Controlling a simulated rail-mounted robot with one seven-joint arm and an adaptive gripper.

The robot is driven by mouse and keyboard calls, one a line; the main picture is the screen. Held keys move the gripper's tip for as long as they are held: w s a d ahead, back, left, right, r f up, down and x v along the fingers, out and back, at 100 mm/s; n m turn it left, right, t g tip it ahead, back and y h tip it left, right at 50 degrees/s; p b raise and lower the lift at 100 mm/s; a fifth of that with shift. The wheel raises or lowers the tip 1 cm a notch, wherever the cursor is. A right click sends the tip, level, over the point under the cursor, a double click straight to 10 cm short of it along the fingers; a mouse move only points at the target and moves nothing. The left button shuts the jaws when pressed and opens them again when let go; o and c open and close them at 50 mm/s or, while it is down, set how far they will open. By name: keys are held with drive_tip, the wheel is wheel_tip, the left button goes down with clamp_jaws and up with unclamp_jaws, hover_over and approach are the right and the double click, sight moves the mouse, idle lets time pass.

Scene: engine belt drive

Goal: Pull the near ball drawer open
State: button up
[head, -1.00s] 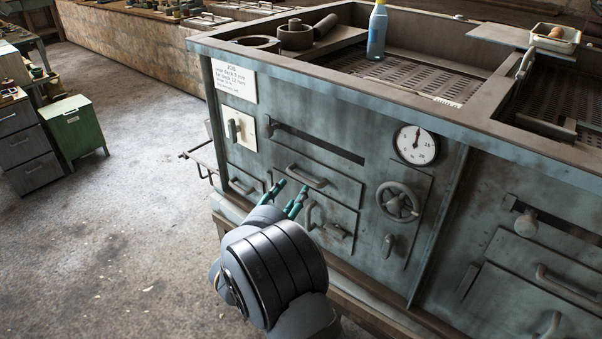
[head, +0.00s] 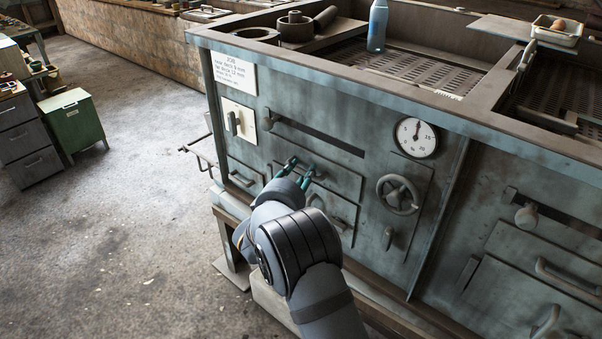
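The grey-green machine front carries several drawers and panels with bar handles. I cannot tell by label which one is the near ball drawer. My gripper (head: 298,171) is at the upper drawer front (head: 342,183), left of the dial, and its teal fingers are apart. The fingertips are at that drawer's bar handle (head: 319,174), which they partly cover. I cannot tell whether they touch it. That drawer front looks flush with the machine. Below it, a lower panel (head: 342,212) is partly hidden by my arm. A smaller drawer (head: 243,177) with its own handle is to the left.
A handwheel (head: 398,194) and a round dial (head: 416,138) are right of my gripper. A lever switch (head: 236,122) sits upper left. A blue bottle (head: 377,25) stands on top. The floor at left is clear up to a green cabinet (head: 74,122).

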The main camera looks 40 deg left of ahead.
clamp_jaws()
idle(0.6)
